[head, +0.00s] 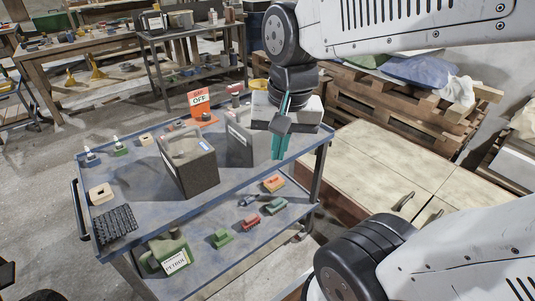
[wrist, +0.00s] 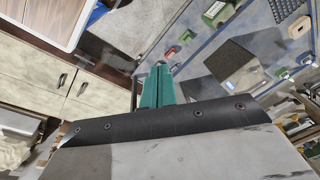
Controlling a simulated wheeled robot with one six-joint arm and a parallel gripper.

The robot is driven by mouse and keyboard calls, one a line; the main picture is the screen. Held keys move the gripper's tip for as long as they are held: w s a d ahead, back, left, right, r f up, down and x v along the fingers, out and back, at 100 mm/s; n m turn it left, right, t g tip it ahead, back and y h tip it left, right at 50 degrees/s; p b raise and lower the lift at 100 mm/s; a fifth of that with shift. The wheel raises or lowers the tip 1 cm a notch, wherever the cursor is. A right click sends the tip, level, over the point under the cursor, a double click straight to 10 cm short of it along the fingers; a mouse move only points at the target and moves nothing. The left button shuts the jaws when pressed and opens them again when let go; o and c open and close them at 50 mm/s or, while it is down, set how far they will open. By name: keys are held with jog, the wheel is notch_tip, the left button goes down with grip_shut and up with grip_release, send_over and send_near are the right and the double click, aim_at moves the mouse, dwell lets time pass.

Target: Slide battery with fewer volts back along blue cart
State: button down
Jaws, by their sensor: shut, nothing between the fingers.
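The blue cart (head: 135,183) has a scuffed blue top shelf and a lower shelf. Two dark box-shaped batteries stand upright on the top shelf. The left battery (head: 190,175) has a grey top and a pale label. The right battery (head: 238,148) stands farther right, partly hidden behind my gripper. The volt figures on both labels are too small to read. One dark battery (wrist: 232,68) also shows in the wrist view. My gripper (head: 279,152), with teal fingers, is shut and empty, pointing down just right of the right battery. I cannot tell whether they touch.
An orange OFF sign (head: 202,105) stands behind the batteries. A black ribbed mat (head: 115,226) lies at the cart's front left. The lower shelf holds a green petrol can (head: 168,252) and several small coloured blocks. A pale cabinet (head: 385,165) stands right of the cart.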

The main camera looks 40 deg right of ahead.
jog(key=w+d+f+m, duration=0.3)
jog(key=w+m, duration=0.3)
jog(key=m, duration=0.2)
jog(key=m+t, duration=0.1)
jog(key=m, duration=1.9)
send_near(269, 163)
jog(key=s+r, duration=0.4)
jog(key=s, duration=0.1)
jog(key=shift+m, duration=0.3)
jog(key=x, duration=0.3)
jog(key=w+x, duration=0.1)
jog(key=x, duration=0.3)
jog(key=w+x, duration=0.1)
jog(key=x, duration=0.3)
jog(key=shift+w+d+r, duration=0.1)
jog(key=shift+w+r, duration=0.1)
jog(key=shift+w, duration=0.8)
